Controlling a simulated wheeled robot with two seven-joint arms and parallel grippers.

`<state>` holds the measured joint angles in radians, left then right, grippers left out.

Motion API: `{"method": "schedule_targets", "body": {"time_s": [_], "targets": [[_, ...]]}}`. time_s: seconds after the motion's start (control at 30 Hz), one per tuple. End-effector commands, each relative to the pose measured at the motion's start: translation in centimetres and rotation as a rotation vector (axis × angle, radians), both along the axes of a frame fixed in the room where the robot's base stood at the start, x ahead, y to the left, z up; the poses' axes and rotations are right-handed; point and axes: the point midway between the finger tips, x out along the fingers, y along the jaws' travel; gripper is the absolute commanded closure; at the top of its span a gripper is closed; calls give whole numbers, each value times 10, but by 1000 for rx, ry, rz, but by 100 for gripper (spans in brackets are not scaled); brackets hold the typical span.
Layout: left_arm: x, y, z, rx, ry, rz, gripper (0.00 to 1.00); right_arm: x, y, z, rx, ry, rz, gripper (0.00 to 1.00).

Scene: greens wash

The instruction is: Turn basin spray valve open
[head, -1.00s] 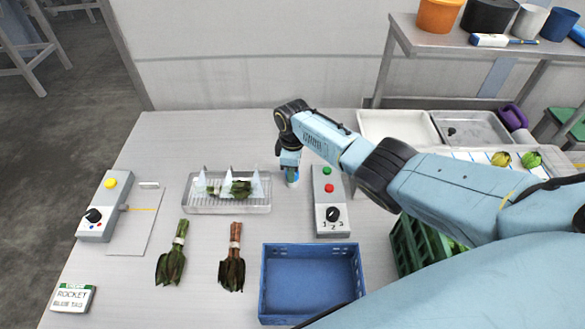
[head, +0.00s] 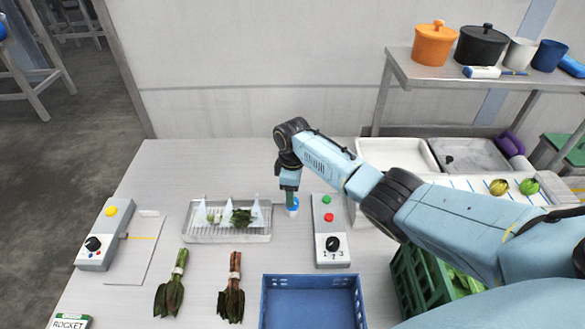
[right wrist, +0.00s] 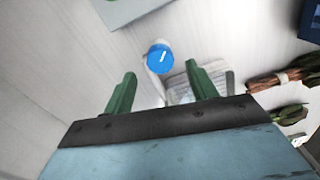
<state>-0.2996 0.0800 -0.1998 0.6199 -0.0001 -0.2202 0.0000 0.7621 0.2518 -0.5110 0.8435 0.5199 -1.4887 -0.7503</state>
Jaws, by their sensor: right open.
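The basin spray valve shows as a small blue knob on a white base (head: 293,207), right of the wire-rack basin (head: 228,237). In the right wrist view the blue knob (right wrist: 160,58) has a white mark line and lies just past the fingertips, between their lines. My right gripper (head: 289,204) points down over the knob. In the right wrist view its two green fingers (right wrist: 160,69) are spread, with nothing between them. No contact with the knob shows. My left gripper is not in view.
A control box (head: 330,232) with green and red buttons and a dial stands close right of the valve. A blue crate (head: 312,280) and two leaf bunches (head: 170,289) (head: 231,290) lie nearer. Another control box (head: 101,238) stands left. A shelf with pots (head: 436,43) is behind.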

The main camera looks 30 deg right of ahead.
Motion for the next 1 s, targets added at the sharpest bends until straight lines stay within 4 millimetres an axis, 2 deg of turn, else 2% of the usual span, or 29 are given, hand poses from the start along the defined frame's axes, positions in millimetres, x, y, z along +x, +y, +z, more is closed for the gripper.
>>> {"method": "schedule_targets", "body": {"time_s": [0.03,0.2,0.4,0.6,1.0], "targets": [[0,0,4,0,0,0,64,1,-1,14,0,-5,1,43],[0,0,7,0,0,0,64,1,-1,51,-1,-5,1,43],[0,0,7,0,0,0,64,0,0,82,0,-2,0,43],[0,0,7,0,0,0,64,0,0,94,0,0,0,43],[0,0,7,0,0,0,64,0,0,94,-1,1,0,43]]}}
